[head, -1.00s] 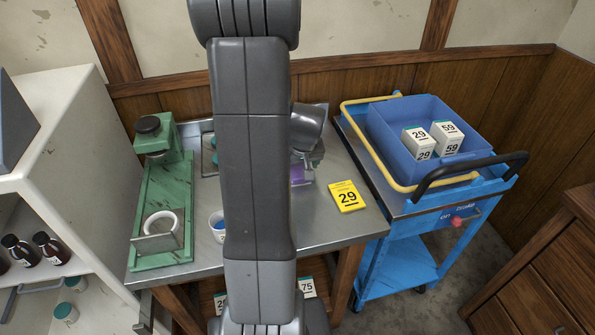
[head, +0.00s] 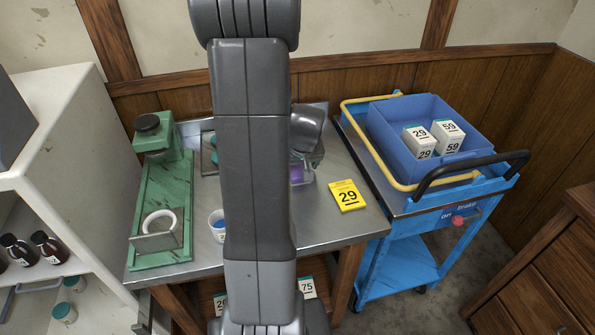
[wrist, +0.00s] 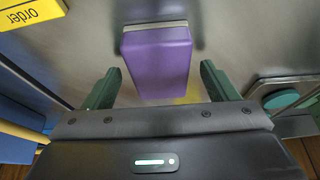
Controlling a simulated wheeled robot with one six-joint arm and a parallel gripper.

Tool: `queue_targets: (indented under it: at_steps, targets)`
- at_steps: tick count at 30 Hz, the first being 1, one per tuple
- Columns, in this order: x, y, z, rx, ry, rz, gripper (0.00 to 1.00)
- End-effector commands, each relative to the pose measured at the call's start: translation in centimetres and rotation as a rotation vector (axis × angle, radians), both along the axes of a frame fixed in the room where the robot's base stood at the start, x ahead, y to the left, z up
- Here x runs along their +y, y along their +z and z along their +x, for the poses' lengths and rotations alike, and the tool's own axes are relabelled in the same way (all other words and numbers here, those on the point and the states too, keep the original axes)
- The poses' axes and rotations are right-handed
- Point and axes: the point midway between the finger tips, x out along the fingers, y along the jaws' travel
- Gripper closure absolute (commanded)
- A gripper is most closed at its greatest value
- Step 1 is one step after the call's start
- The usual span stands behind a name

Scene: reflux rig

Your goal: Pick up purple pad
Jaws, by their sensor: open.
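The purple pad (wrist: 158,62) is a block with a pale strip along its far edge, over the grey metal table. In the wrist view it lies between the two green fingers of my gripper (wrist: 160,67), with a visible gap on either side. My gripper is open and holds nothing. In the head view only a small purple part of the pad (head: 296,173) shows beside my arm, which hides the rest and most of my gripper.
A green stand (head: 160,210) and a white cup (head: 217,219) are to the left. A blue cart (head: 400,205) with a blue bin (head: 380,133) of boxes stands close on the right.

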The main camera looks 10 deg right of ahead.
Motion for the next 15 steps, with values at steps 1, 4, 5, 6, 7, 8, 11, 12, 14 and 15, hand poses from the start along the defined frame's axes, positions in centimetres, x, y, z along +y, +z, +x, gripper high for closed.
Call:
queue_targets:
  at_steps: [1, 4, 5, 6, 7, 8, 11, 12, 14, 15]
  targets:
    - [0.0, -0.04, 0.01, 0.0, 0.0, 0.0, 0.2]
    - [0.0, -0.01, 0.0, 0.0, 0.0, 0.0, 0.2]
    - [0.0, -0.01, 0.01, 0.0, 0.0, 0.0, 0.2]
    - [0.0, 0.0, 0.0, 0.0, 0.0, 0.0, 0.2]
    - [0.0, 0.0, 0.0, 0.0, 0.0, 0.0, 0.2]
    - [0.0, 0.0, 0.0, 0.0, 0.0, 0.0, 0.2]
    - [0.0, 0.0, 0.0, 0.0, 0.0, 0.0, 0.4]
    - [0.0, 0.0, 0.0, 0.0, 0.0, 0.0, 0.47]
    - [0.0, 0.0, 0.0, 0.0, 0.0, 0.0, 0.59]
    - [0.0, 0.0, 0.0, 0.0, 0.0, 0.0, 0.67]
